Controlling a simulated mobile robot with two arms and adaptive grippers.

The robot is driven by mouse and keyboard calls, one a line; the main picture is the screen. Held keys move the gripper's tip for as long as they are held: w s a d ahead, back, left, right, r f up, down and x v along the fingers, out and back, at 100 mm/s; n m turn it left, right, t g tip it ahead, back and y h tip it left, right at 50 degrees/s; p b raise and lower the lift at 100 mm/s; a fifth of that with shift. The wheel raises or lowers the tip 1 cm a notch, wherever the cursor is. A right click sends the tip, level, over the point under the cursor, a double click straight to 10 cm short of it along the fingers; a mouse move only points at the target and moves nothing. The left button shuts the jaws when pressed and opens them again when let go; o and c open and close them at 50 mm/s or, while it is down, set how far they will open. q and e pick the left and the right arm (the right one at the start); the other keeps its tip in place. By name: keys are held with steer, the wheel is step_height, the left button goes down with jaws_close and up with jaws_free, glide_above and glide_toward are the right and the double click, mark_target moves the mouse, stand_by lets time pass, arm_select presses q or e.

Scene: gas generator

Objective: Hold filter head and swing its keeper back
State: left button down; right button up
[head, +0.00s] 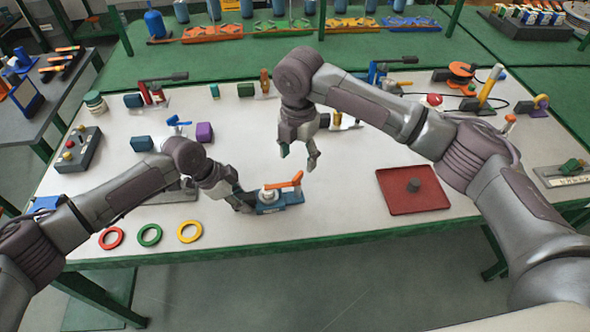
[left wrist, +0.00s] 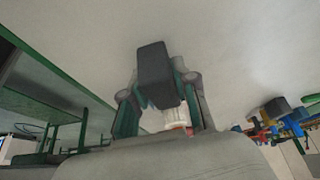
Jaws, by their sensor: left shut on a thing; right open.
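The filter head (head: 268,207) is a blue block with a white cap and an orange keeper (head: 290,181), near the table's front edge. The keeper slants up to the right over the block. My left gripper (head: 243,200) is at the block's left end and shut on it. In the left wrist view a dark block (left wrist: 155,75) shows between the fingers, with a white ribbed part (left wrist: 176,117) beyond it. My right gripper (head: 299,160) is open and empty, pointing down above and behind the filter head, apart from it.
Red, green and yellow rings (head: 190,232) lie left of the filter head. A red tray (head: 440,204) with a grey cylinder (head: 413,185) lies to the right. A purple block (head: 204,132) and a blue block (head: 142,144) stand farther back. White tabletop between filter head and tray is clear.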

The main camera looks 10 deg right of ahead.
arm_select(q)
steer(key=c, duration=0.8)
jaws_free()
steer(key=v, duration=1.2)
